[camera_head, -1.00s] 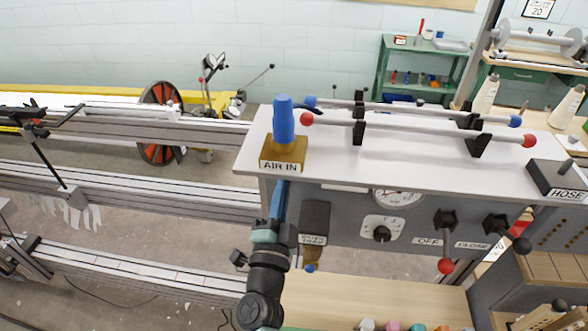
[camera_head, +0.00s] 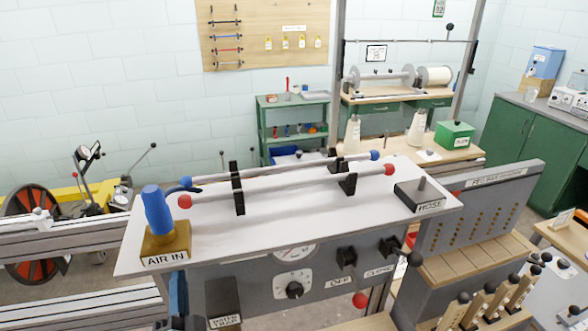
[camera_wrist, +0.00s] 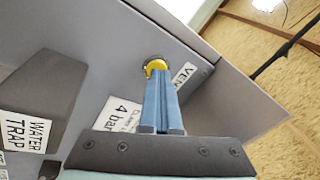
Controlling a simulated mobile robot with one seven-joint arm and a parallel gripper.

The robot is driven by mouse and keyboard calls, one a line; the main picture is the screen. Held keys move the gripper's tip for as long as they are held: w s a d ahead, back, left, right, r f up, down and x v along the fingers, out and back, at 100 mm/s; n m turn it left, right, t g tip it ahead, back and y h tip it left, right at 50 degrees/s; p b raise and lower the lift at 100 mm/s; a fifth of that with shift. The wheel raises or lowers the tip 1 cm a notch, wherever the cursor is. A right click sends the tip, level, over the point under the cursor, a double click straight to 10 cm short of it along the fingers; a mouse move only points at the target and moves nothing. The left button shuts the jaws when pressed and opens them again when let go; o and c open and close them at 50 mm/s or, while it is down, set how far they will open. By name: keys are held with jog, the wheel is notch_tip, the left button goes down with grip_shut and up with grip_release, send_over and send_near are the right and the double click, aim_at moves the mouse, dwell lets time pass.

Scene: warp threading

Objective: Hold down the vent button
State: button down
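The vent button is a round yellow button (camera_wrist: 155,66) on the grey panel in the wrist view, beside a partly covered label (camera_wrist: 184,77) reading "VEN". My gripper (camera_wrist: 160,76) has its two blue fingers together, with nothing seen between them. The fingertips overlap the button's lower edge; I cannot tell whether they touch or press it. In the head view, only a blue part of my gripper (camera_head: 178,296) shows, below the AIR IN block (camera_head: 168,243). The vent button is hidden there.
The wrist view shows a WATER TRAP label (camera_wrist: 26,131) and a "4 bar" label (camera_wrist: 121,113). In the head view, the console top (camera_head: 290,217) carries two rods on black supports and a HOSE block (camera_head: 420,197). Levers (camera_head: 347,258) project from its front.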

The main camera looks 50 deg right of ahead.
jog(key=r+p+v, duration=0.1)
jog(key=p+v, duration=0.2)
jog(key=v, duration=0.3)
jog(key=shift+s+a+r, duration=0.2)
jog(key=shift+s+a, duration=0.1)
jog(key=shift+s, duration=0.15)
dwell(0.5)
